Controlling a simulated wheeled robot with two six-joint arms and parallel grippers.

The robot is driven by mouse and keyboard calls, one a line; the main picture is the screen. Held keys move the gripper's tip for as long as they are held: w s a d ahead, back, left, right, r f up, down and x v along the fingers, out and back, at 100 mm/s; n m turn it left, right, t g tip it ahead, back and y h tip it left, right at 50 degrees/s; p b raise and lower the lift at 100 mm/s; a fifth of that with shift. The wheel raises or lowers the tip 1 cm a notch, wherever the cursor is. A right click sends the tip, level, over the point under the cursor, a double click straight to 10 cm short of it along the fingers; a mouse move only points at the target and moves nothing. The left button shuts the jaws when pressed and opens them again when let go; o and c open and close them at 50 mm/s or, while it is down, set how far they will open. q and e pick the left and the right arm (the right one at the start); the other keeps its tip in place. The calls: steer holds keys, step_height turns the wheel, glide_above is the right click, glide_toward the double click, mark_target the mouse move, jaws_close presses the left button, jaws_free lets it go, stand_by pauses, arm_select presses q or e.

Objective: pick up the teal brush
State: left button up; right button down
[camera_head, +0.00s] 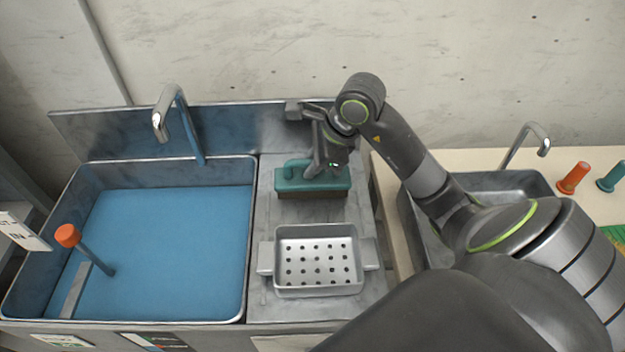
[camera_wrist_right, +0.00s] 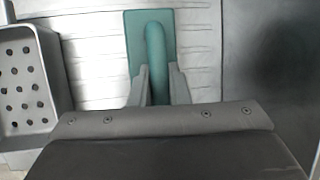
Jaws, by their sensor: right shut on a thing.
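The teal brush (camera_head: 312,180) has a teal back and handle over a dark lower part. It is at the back of the metal drainboard (camera_head: 265,218), between the two sinks. My right gripper (camera_head: 322,168) is over the brush and shut on its handle. In the right wrist view, the two fingers of the right gripper (camera_wrist_right: 158,88) flank the teal handle of the brush (camera_wrist_right: 155,45). I cannot tell whether the brush rests on the drainboard or is slightly lifted. My left gripper is not in view.
A perforated metal tray (camera_head: 316,232) with side handles sits in front of the brush. A sink with a blue bottom (camera_head: 170,240) lies left, holding an orange-topped stick (camera_head: 68,236). A faucet (camera_head: 163,112) stands behind it. Orange (camera_head: 573,178) and teal (camera_head: 611,177) handled things stand at right.

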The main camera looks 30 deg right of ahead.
stand_by(0.3)
steer(key=shift+r+p, duration=0.6)
step_height(320, 180, up, 9)
steer(key=shift+r, duration=0.15)
steer(key=c, duration=2)
jaws_free()
jaws_close()
